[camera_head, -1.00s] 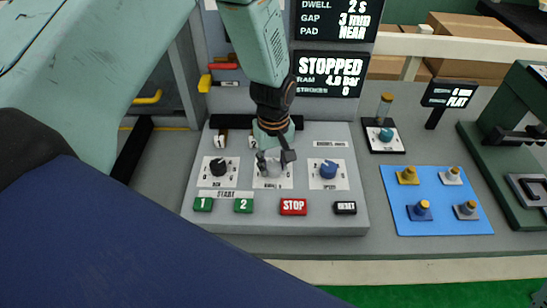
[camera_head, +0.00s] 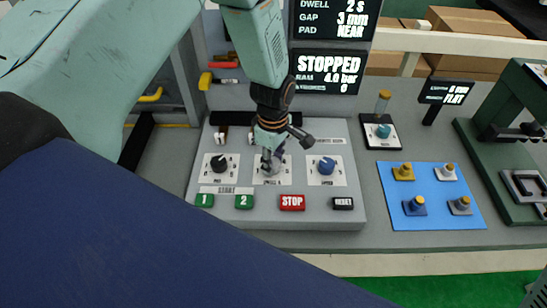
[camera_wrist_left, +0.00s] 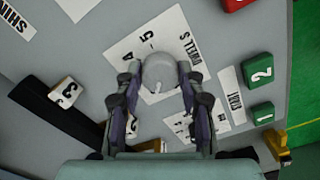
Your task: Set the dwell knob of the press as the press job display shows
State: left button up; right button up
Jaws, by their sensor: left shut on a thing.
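The press panel (camera_head: 318,205) lies below my left arm. The dwell knob is the grey middle knob of three; in the left wrist view the knob (camera_wrist_left: 160,74) sits on a white plate marked "DWELL S" with 4 and 5 legible. My left gripper (camera_head: 270,160) points down at it, and in the left wrist view my left gripper (camera_wrist_left: 158,90) is shut on the knob, one finger on each side. The knob's pale pointer mark shows between the fingers; its exact setting is unclear. The job display (camera_head: 336,18) reads DWELL 2 S, GAP 3 MM, PAD NEAR.
A status screen (camera_head: 328,72) reads STOPPED, 4.0 bar. A black knob (camera_head: 219,163) and a blue knob (camera_head: 326,166) flank the dwell knob. Green buttons (camera_head: 244,201), a red STOP button (camera_head: 292,202) and a RESET button (camera_head: 343,203) line the front. A blue mat (camera_head: 435,215) holds several small parts.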

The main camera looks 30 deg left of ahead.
pick_arm(q)
jog(key=shift+w, duration=0.1)
dwell(0.4)
jog(key=o, duration=1.2)
jog(key=shift+a, duration=0.15)
jog(key=shift+r, duration=0.35)
notch_tip(320, 180, up, 11)
jog(key=shift+r, duration=0.15)
jog(key=shift+s, duration=0.2)
